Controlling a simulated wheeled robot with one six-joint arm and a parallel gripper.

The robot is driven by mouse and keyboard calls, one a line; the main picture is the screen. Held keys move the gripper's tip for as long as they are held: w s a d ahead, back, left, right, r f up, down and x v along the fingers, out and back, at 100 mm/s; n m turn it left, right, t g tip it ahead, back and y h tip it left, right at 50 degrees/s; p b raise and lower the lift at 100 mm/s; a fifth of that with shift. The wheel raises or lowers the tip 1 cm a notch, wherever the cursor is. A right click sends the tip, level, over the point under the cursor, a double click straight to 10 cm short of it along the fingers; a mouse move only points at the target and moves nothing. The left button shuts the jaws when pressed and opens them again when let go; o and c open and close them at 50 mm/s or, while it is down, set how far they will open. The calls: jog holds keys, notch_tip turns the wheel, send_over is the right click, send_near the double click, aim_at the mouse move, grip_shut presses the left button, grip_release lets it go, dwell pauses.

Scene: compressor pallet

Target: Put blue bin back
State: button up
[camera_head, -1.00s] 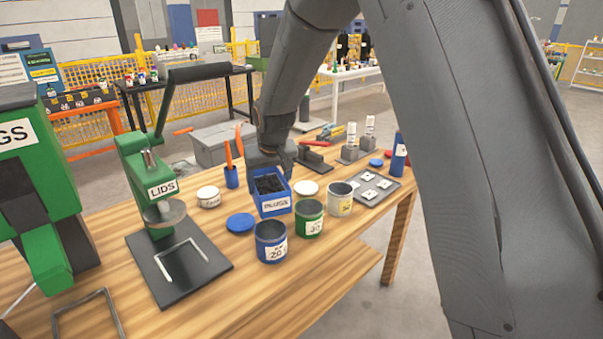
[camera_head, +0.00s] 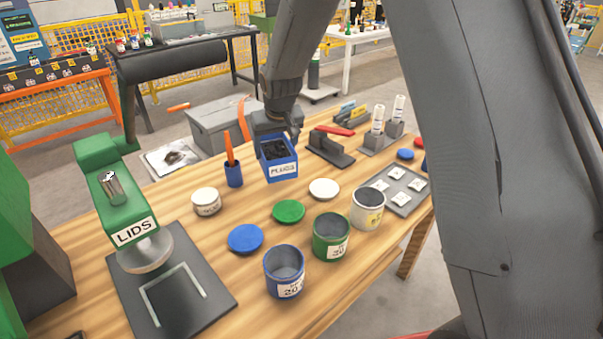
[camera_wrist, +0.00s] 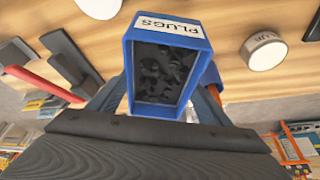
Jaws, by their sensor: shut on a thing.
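The blue bin (camera_head: 279,169) bears a PLUGS label and holds dark plugs. It is at the back of the wooden bench in the head view. My gripper (camera_head: 276,130) is at the bin's far side and shut on it. In the wrist view the bin (camera_wrist: 129,72) fills the middle, label at the top of the picture, with the gripper's fingers (camera_wrist: 160,105) at its sides, partly hidden by it. I cannot tell whether the bin's base touches the bench.
A blue cup (camera_head: 234,174) with orange-handled tools stands just left of the bin. A grey block holder (camera_head: 330,150) stands right of it. White (camera_head: 324,189), green (camera_head: 289,211) and blue lids (camera_head: 245,239) lie in front, with open cans (camera_head: 331,237) nearer. The lid press (camera_head: 130,215) is at left.

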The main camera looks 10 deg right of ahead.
aim_at(276, 156)
jog(key=shift+a+f+p, duration=0.1)
jog(key=shift+f+p, duration=0.9)
jog(key=shift+f, duration=3)
jog(key=shift+f, duration=0.1)
jog(key=o, duration=1)
jog(key=shift+f, duration=0.1)
jog(key=o, duration=0.4)
